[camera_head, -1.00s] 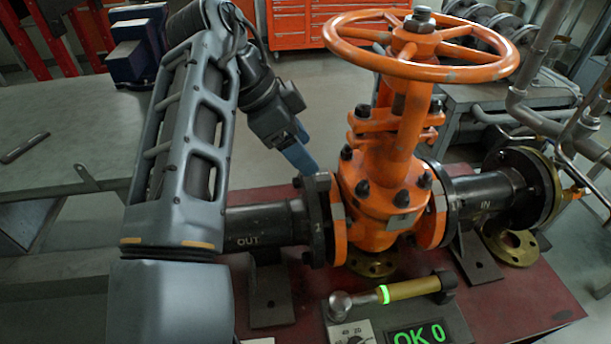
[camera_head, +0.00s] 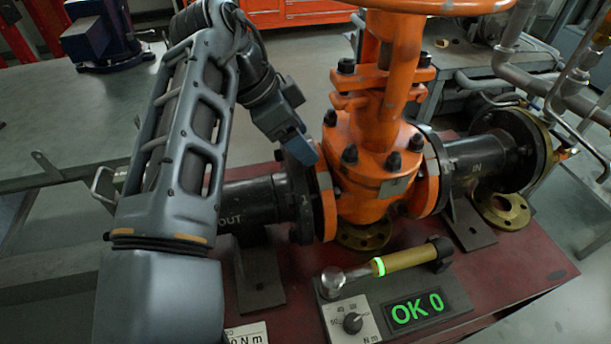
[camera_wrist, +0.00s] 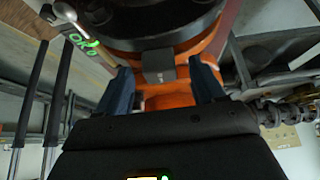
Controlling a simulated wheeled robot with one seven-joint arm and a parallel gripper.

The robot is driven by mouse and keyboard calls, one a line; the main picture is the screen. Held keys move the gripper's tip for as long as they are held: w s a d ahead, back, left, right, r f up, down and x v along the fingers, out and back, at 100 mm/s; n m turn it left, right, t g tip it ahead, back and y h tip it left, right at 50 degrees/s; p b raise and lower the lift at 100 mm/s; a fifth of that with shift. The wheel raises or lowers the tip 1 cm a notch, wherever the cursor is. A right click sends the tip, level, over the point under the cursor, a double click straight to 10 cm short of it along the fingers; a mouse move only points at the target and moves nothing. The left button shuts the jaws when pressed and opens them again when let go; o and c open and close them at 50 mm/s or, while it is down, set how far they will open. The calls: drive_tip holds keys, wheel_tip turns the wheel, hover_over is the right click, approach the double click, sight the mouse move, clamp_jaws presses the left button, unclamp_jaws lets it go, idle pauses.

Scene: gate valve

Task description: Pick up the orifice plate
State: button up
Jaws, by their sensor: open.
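A dark grey tab (camera_wrist: 158,67) stands out between the black flange and the orange valve body in the wrist view. It looks like the handle of the orifice plate, whose disc is hidden in the joint. My gripper (camera_wrist: 162,82) is open, with one blue finger on each side of the tab and gaps between. In the head view my gripper (camera_head: 300,148) is at the top of the OUT-side flange (camera_head: 300,205), and the fingers partly cover it. I cannot tell the tab apart there. The orange gate valve (camera_head: 372,165) stands upright between the two pipe flanges.
A torque wrench (camera_head: 405,260) lies at the front beside a display reading OK 0 (camera_head: 417,307). One brass ring (camera_head: 365,235) lies under the valve, another (camera_head: 503,208) at the right. The orange handwheel (camera_head: 440,6) overhangs the valve. The red bench top (camera_head: 520,265) is bare at the right.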

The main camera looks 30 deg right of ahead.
drive_tip(key=shift+c, duration=0.4)
clamp_jaws()
idle(0.4)
